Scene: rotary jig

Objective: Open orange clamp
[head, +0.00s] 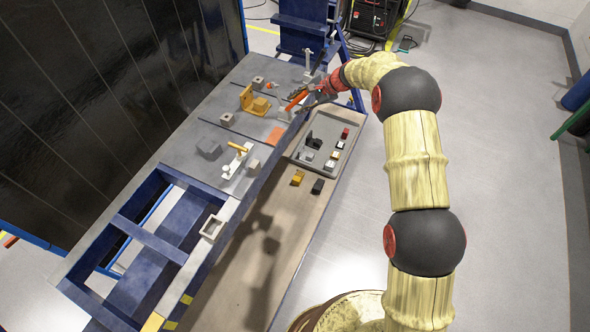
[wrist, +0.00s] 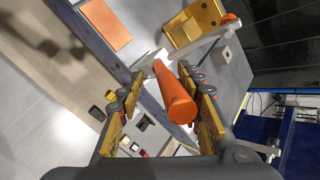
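The orange clamp's thick orange handle (wrist: 173,92) runs between the two fingers of my gripper (wrist: 160,78) in the wrist view. The fingers are apart, with a visible gap on the left side; the right finger is close to the handle, and I cannot tell whether it touches. A pale metal clamp arm (wrist: 205,46) lies beyond the handle. In the head view the orange handle (head: 296,100) shows at the table's right edge, sloping up toward my gripper (head: 312,94). The clamp's base is partly hidden there.
A yellow bracket (head: 248,98) and a flat orange plate (head: 275,136) are on the jig table (head: 185,135) nearby. A white clamp with a yellow handle (head: 237,148) stands nearer. A grey tray (head: 310,174) of small parts lies on the lower shelf at right.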

